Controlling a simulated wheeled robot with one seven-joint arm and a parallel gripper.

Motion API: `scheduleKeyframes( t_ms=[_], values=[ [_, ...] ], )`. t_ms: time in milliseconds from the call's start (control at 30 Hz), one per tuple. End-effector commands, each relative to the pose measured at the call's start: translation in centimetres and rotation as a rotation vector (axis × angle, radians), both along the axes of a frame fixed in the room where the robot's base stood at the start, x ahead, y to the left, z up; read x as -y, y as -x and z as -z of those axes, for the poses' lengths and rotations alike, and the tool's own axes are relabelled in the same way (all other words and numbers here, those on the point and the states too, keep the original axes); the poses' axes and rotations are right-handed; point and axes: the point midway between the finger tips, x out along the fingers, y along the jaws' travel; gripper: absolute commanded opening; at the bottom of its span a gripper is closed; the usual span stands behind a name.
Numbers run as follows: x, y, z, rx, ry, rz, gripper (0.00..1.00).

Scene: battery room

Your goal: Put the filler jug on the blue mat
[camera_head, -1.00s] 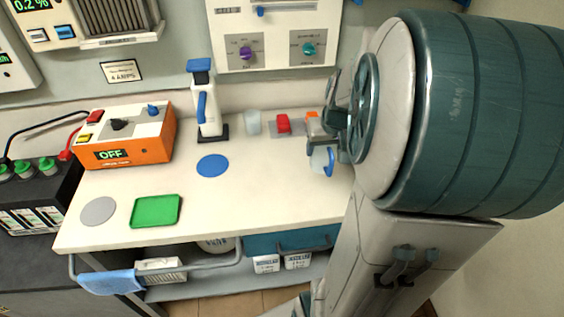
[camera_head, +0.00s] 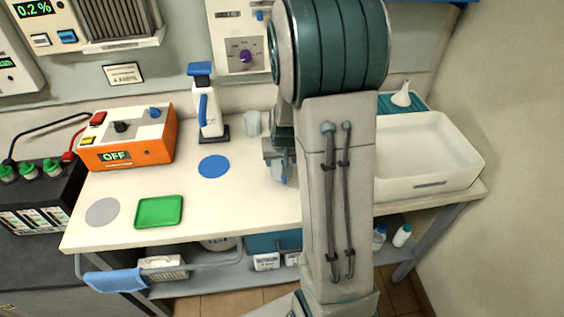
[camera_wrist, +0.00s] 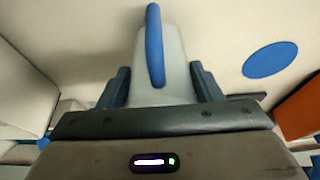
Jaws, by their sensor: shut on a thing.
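The filler jug, pale with a blue handle, is held between the fingers of my gripper (camera_wrist: 160,85) in the wrist view, its body (camera_wrist: 178,68) filling the space between them. In the head view my gripper (camera_head: 279,160) and the jug (camera_head: 279,174) show just left of my arm, partly hidden by it. I cannot tell how high the jug is above the bench. The round blue mat (camera_head: 214,166) lies bare on the bench, left of the jug. It also shows at the right in the wrist view (camera_wrist: 270,60).
A white bottle-like device with a blue top (camera_head: 210,112) and a translucent cup (camera_head: 252,123) stand behind the mat. An orange box (camera_head: 150,147), green tray (camera_head: 159,212) and grey disc (camera_head: 102,212) are left. A white basin (camera_head: 428,185) is right. Bench around the mat is clear.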

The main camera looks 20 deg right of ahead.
Motion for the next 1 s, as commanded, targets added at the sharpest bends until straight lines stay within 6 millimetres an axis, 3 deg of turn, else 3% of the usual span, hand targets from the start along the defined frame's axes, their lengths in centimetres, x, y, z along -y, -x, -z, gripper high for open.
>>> scheduleKeyframes(
  t_ms=[133, 567, 600, 667, 1000],
  values=[
    [0.1, 0.0, 1.7, -0.001, -0.001, 0.001, 0.36],
    [0.0, 0.0, 2.4, 0.001, 0.000, 0.000, 0.36],
    [0.0, 0.0, 2.2, 0.001, 0.000, 0.000, 0.67],
    [0.1, 0.0, 2.2, 0.000, 0.000, 0.000, 0.81],
    [0.0, 0.0, 1.9, 0.000, 0.000, 0.000, 0.81]
  ],
)
